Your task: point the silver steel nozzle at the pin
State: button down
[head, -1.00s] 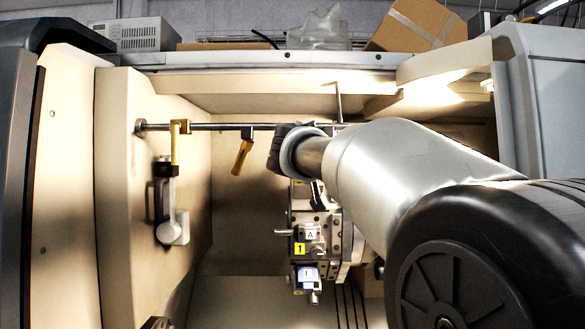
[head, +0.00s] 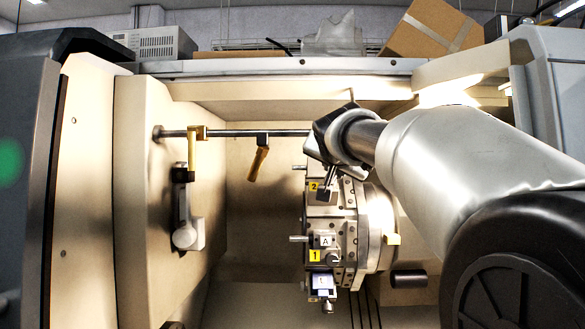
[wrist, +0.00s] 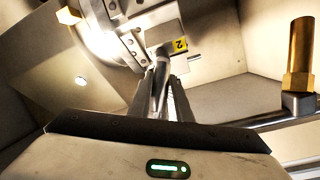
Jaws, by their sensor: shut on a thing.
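My gripper (head: 352,184) is in front of the turret's upper part, beside the yellow label 2. In the wrist view my gripper (wrist: 161,95) is shut on the silver steel nozzle (wrist: 160,82), a grey tube between the two fingers. Its far end is close to label 2; I cannot tell whether it touches the turret. In the head view the nozzle is small and partly hidden by the fingers. A short silver pin (head: 298,167) sticks out to the left beside label 2, and a similar pin (head: 297,239) beside label 1. Which pin is meant is not clear.
A steel bar (head: 230,133) runs across the cell with two brass nozzles (head: 193,148) (head: 258,162) on it. The turret (head: 348,225) stands below my wrist. A grey lever (head: 187,220) is on the left wall. Free space lies left of the turret.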

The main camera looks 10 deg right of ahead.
dwell(0.4)
jog(key=c, duration=1.6)
grip_release()
jog(key=b+v, duration=0.3)
jog(key=v, duration=1.4)
jog(key=shift+s+b, duration=0.25)
jog(key=shift+b, duration=0.1)
jog(key=s+a+f+n+g+y+p, duration=0.1)
jog(key=s+f+n+g, duration=0.2)
jog(key=f, duration=1)
jog(key=s+a+f+n+g+y+p, duration=0.1)
jog(key=s+f+n+g, duration=0.1)
jog(key=s+f, duration=0.8)
jog(key=s+a+f+n+g+y+p, duration=0.2)
jog(key=s+f, duration=0.4)
jog(key=f, duration=1.1)
jog(key=shift+s+f+n+g, duration=0.1)
jog(key=shift+s+n+g, duration=0.1)
jog(key=shift+n+g, duration=0.3)
jog(key=shift+s+f+n+g, duration=0.1)
jog(key=shift+s+n+g, duration=0.15)
jog(key=shift+g, duration=0.45)
